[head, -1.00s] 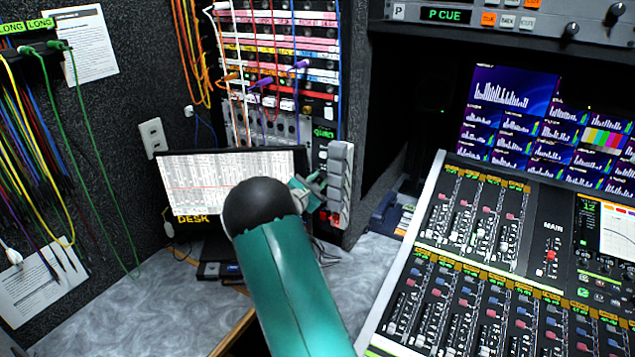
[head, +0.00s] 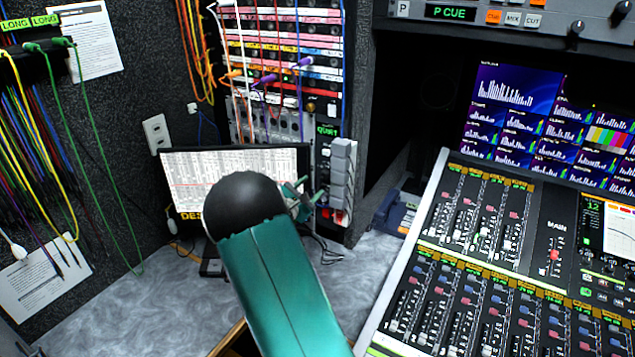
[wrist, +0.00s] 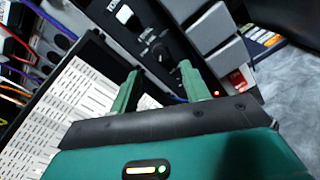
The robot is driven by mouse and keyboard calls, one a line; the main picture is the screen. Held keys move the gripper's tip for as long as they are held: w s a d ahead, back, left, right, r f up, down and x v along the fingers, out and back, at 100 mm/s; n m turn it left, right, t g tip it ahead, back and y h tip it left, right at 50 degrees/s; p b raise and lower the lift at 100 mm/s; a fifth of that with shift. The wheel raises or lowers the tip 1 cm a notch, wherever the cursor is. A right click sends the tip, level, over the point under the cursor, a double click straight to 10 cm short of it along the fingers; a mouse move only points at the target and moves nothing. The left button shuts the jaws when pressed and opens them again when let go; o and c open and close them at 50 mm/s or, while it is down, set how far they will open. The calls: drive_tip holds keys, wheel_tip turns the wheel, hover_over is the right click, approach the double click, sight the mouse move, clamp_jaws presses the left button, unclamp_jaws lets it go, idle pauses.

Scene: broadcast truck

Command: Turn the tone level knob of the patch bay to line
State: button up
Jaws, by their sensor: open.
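The patch bay (head: 285,62) is a tall rack of jack rows with cords at the back, behind a small screen. In the wrist view its black side panel (wrist: 140,35) shows part of a "TONE" label and what looks like a small dark knob (wrist: 160,48); its setting is too small to read. My gripper (wrist: 159,71) has its two green fingers apart, with nothing between them. The fingertips are just short of the panel, below the knob in the picture; whether they touch it I cannot tell. In the head view my arm hides part of the gripper.
Grey blocks (head: 342,170) stick out right beside the panel, close to my gripper. The "DESK" screen (head: 190,180) stands at its left. A mixing console (head: 470,270) fills the right. Cords hang on the left wall. The grey worktop (head: 110,310) is mostly clear.

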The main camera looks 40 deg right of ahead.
drive_tip(key=v, duration=0.7)
drive_tip(key=shift+a, duration=0.1)
drive_tip(key=s+a+r+m+g+y, duration=0.3)
drive_tip(key=s+a+m, duration=0.15)
drive_tip(key=s, duration=0.35)
drive_tip(key=s+a+r+m+g+y, duration=0.2)
drive_tip(key=s+a+r+m+y, duration=0.15)
drive_tip(key=s+m, duration=0.35)
drive_tip(key=s+a+r+m+t+y, duration=0.2)
drive_tip(key=s+a+y, duration=0.3)
drive_tip(key=a, duration=0.6)
drive_tip(key=s+a+r+m+t+y, duration=0.2)
drive_tip(key=s+a+y, duration=0.3)
drive_tip(key=s+a, duration=0.5)
drive_tip(key=shift+a+r, duration=0.55)
drive_tip(key=shift+a, duration=0.1)
drive_tip(key=shift+d+m+y, duration=0.15)
drive_tip(key=shift+m+y, duration=0.1)
drive_tip(key=shift+m, duration=0.1)
